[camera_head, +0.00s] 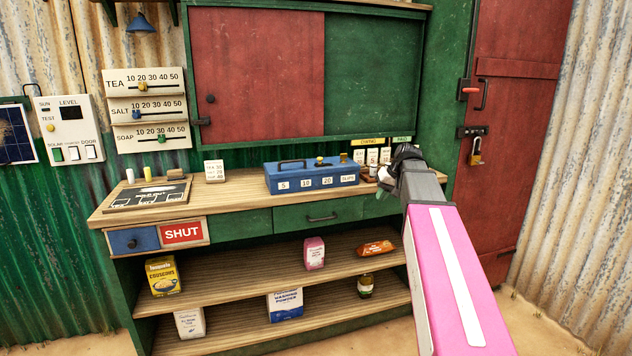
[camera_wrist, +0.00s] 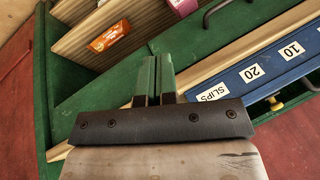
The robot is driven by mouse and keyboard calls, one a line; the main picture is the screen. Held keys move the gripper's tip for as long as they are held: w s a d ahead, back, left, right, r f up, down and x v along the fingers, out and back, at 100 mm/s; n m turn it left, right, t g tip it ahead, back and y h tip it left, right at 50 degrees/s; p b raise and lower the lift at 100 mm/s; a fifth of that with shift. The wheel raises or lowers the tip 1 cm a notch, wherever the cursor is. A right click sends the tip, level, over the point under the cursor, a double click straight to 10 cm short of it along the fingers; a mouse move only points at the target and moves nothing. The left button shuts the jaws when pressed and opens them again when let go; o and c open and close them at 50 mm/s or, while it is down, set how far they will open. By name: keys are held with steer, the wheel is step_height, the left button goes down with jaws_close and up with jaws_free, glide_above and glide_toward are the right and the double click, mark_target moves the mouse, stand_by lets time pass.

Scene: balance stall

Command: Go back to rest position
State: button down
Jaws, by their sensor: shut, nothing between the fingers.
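My gripper (camera_head: 403,158) is at the right end of the counter in the head view, in front of the small cards there. My pink arm reaches up to it from the lower right. In the wrist view my gripper's fingers (camera_wrist: 155,75) are together with nothing between them, above the counter's front edge. The blue box (camera_head: 312,176) lies to the left of my gripper on the counter; its numbered front also shows in the wrist view (camera_wrist: 270,78).
The wooden counter (camera_head: 235,203) has shelves below with several packets and a jar (camera_head: 365,286). A chalkboard (camera_head: 148,194) lies at its left end. A red door (camera_head: 512,130) with a padlock (camera_head: 475,151) stands at the right. Sliding panels (camera_head: 258,75) are above the counter.

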steer(key=s+a+f+g+h, duration=0.1)
steer(key=s+a+f+h, duration=0.1)
steer(key=s+f, duration=0.9)
steer(key=s+a+f+g+h, duration=0.2)
steer(key=s+f, duration=0.9)
steer(key=f, duration=0.9)
steer(key=shift+s+a+f+m, duration=0.15)
steer(key=shift+s+f+m, duration=0.15)
steer(key=shift+m, duration=0.1)
